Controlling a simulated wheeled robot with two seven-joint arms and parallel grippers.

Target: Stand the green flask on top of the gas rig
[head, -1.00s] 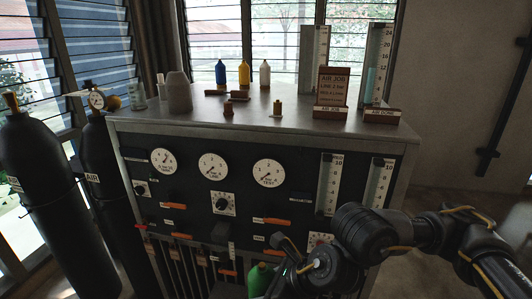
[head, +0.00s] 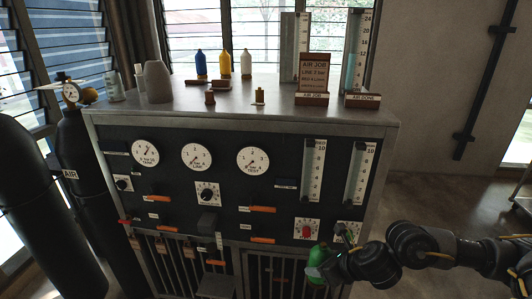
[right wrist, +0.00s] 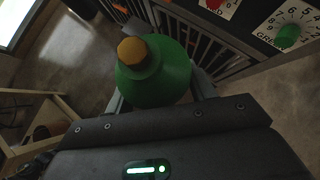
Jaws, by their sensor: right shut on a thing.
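The green flask (head: 318,256) is in front of the lower right of the gas rig (head: 230,220), well below its top. In the right wrist view the flask (right wrist: 158,80) shows its green shoulder and yellow-orange cap. My right gripper (head: 322,272) is shut on the flask; its fingers (right wrist: 160,100) show on both sides of it. The flask's lower part is hidden in the wrist view. The rig's grey top (head: 200,108) carries several things, with bare patches at the front and right. My left gripper is not in view.
On the rig's top stand blue (head: 201,64), yellow (head: 225,65) and white (head: 246,64) bottles, a grey vessel (head: 158,82), a small brass piece (head: 259,96) and an AIR JOB sign (head: 313,72). Black cylinders (head: 38,200) stand at left. Orange levers (head: 262,209) jut from the front.

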